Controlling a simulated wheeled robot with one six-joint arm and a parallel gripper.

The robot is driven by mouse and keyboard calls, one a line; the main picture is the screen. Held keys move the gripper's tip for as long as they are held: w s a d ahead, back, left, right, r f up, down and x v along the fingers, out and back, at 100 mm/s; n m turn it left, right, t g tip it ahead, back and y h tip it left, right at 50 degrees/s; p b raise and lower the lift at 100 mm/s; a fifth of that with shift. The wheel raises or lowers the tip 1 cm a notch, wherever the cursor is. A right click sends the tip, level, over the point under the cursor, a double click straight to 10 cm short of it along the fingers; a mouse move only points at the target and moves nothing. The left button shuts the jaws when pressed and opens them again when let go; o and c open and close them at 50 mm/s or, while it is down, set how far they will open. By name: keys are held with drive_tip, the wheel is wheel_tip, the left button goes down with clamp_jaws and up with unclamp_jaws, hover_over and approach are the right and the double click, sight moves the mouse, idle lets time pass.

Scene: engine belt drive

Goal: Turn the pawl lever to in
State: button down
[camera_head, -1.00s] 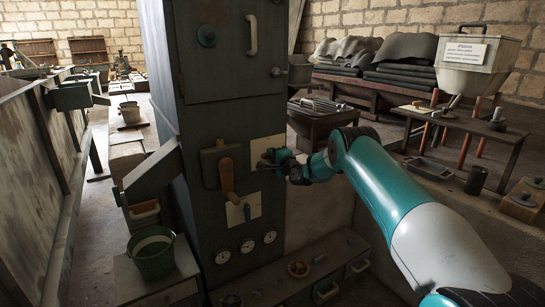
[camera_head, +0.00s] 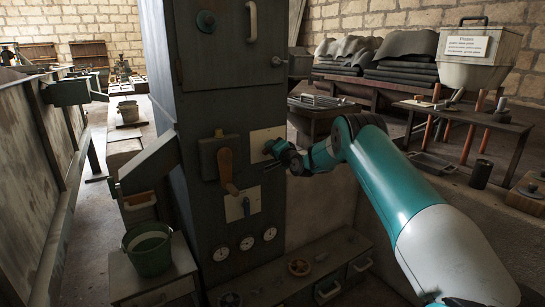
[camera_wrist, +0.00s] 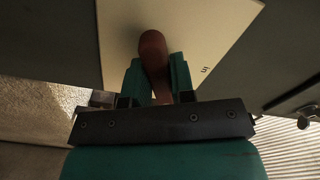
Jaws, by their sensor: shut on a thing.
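My gripper (camera_head: 267,149) is at a cream plate (camera_head: 258,136) on the front of the tall dark grey cabinet. In the wrist view my gripper (camera_wrist: 157,80) is shut on a reddish-brown lever handle (camera_wrist: 153,50), with a teal finger on each side of it. The same cream plate (camera_wrist: 115,35) lies behind the handle, with a small dark mark at its right. The head view hides this lever behind my gripper.
Left of my gripper, a wooden-handled lever (camera_head: 226,170) hangs from a dark box. Below it a small lever (camera_head: 246,207) sits on a pale plate. Several round gauges (camera_head: 247,243) are lower down. A bench (camera_head: 472,122) stands at right and a green bucket (camera_head: 149,252) at left.

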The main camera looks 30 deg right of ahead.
drive_tip(key=n+b, duration=0.1)
drive_tip(key=b, duration=0.1)
drive_tip(key=n+b, duration=0.2)
drive_tip(key=shift+f+n, duration=0.3)
drive_tip(key=shift+f, duration=0.1)
drive_tip(key=n+b, duration=0.3)
drive_tip(key=shift+d+n+b, duration=0.1)
drive_tip(key=shift+n+b, duration=0.2)
drive_tip(key=shift+b, duration=0.1)
drive_tip(key=n+b, duration=0.3)
drive_tip(key=shift+d+n+b, duration=0.1)
drive_tip(key=shift+n+b, duration=0.25)
drive_tip(key=shift+n, duration=0.05)
drive_tip(key=shift+r+n+b, duration=0.15)
drive_tip(key=shift+n+b, duration=0.4)
drive_tip(key=shift+n, duration=0.15)
drive_tip(key=c, duration=1)
unclamp_jaws()
drive_tip(key=shift+r, duration=0.1)
drive_tip(key=shift+s, duration=0.15)
drive_tip(key=s, duration=1.7)
drive_tip(key=shift+d+b, duration=0.3)
drive_tip(key=shift+b, duration=0.15)
